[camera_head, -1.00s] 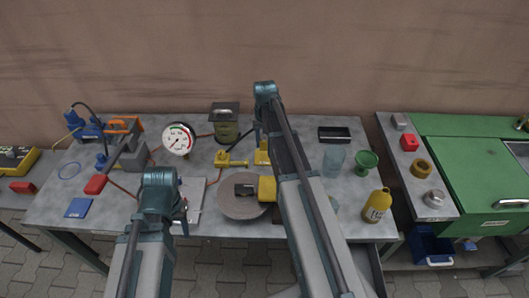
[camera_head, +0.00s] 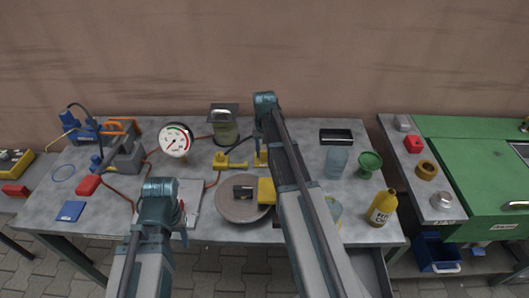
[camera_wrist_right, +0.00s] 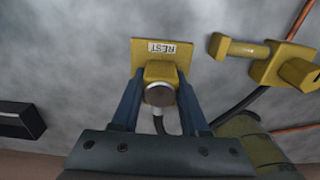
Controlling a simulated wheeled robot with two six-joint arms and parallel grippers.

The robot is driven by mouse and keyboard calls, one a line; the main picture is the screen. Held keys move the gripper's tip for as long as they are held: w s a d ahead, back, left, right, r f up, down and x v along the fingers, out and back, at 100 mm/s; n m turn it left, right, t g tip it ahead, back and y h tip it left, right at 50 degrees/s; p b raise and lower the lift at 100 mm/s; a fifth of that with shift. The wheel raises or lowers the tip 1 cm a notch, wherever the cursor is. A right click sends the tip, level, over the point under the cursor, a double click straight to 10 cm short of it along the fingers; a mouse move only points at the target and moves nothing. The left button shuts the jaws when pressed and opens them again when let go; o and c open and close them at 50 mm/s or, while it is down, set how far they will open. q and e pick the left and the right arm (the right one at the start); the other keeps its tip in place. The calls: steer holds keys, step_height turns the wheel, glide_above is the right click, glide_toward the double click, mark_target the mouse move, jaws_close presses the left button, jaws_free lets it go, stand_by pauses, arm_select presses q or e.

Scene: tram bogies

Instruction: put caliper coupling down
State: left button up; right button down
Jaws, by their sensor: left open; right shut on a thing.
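The caliper coupling (camera_wrist_right: 160,82) is a yellow block with a round grey end and a dark cable. My right gripper (camera_wrist_right: 160,95) is shut on it, a blue finger on each side. It is over a yellow plate labelled REST (camera_wrist_right: 160,50); I cannot tell whether it touches the plate. In the head view the plate (camera_head: 261,159) shows beside my right arm, and the coupling is mostly hidden there. My left gripper (camera_head: 181,212) is open over the front left of the grey bench, partly hidden by its own wrist.
A yellow fitting (camera_head: 229,161) lies left of the plate. A round grey disc (camera_head: 240,208) is in front. A gauge (camera_head: 175,140), a lidded pot (camera_head: 224,126), a black tray (camera_head: 336,136), a green funnel (camera_head: 370,163) and a yellow bottle (camera_head: 382,208) stand around on the bench.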

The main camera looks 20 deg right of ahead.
mark_target(264, 148)
steer(key=shift+f, duration=0.2)
steer(key=shift+c, duration=2.1)
jaws_free()
steer(key=shift+r, duration=0.15)
step_height(264, 148, up, 13)
steer(key=p, duration=1.3)
steer(key=s+a+n+h, duration=0.1)
steer(key=s+a+n, duration=0.8)
steer(key=s+a, duration=1.2)
steer(key=a, duration=0.4)
steer(key=shift+s+a, duration=0.15)
steer(key=shift+s, duration=0.25)
